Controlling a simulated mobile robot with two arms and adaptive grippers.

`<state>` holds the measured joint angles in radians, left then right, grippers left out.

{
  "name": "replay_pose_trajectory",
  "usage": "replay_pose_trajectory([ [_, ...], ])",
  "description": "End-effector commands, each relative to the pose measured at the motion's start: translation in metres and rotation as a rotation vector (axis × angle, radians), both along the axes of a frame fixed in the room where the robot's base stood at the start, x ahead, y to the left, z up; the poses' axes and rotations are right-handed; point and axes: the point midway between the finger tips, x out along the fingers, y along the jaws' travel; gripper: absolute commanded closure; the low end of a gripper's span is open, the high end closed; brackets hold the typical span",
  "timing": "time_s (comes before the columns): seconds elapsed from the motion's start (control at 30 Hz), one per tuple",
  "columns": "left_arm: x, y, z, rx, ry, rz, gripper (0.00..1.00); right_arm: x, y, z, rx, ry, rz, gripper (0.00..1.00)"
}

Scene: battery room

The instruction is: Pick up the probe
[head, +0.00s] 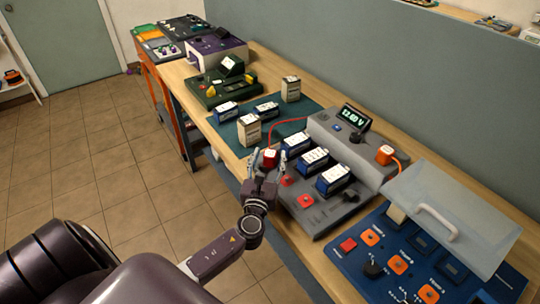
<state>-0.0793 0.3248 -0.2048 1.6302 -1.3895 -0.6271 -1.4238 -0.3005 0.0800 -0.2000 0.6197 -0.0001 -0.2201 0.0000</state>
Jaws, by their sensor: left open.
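A red probe (270,156) with a pale top stands at the front edge of the grey tester (330,215). A thin red cable curves from the tester towards it. My left gripper (267,163) is open, with one finger on each side of the red probe as seen from the head. I cannot tell whether the fingers touch it. The gripper hides the probe's lower part. A second, orange probe (385,154) with an orange cable is at the tester's right end. My right gripper is not in view.
Several blue batteries (332,179) sit on the tester and a green mat. Beige batteries (249,131) stand nearby. A blue panel (350,263) with a raised clear lid (452,218) is at right. The tiled floor (110,190) at left is clear.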

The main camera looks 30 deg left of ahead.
Motion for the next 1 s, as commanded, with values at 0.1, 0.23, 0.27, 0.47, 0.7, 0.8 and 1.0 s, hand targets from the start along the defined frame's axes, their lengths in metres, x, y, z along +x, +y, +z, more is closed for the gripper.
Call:
replay_pose_trajectory([
  [0.1, 0.013, 0.005, 0.000, 0.000, 0.000, -0.001, 0.51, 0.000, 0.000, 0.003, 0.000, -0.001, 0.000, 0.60],
  [0.23, 0.017, 0.007, 0.000, -0.001, 0.001, -0.001, 0.51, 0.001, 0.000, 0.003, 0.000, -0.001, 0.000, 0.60],
  [0.27, 0.017, 0.007, -0.001, -0.001, 0.001, -0.001, 0.51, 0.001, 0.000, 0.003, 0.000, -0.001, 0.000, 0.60],
  [0.47, 0.017, 0.007, -0.001, 0.000, 0.001, -0.001, 0.56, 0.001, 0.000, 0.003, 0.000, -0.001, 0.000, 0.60],
  [0.7, 0.017, 0.007, -0.001, 0.000, 0.001, -0.001, 0.83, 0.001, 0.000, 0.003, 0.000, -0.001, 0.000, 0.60],
  [0.8, 0.017, 0.007, -0.001, 0.000, 0.001, -0.001, 0.94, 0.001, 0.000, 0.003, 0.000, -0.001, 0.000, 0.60],
  [1.0, 0.017, 0.007, 0.000, 0.000, 0.001, -0.001, 1.00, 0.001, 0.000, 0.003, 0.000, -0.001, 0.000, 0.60],
])
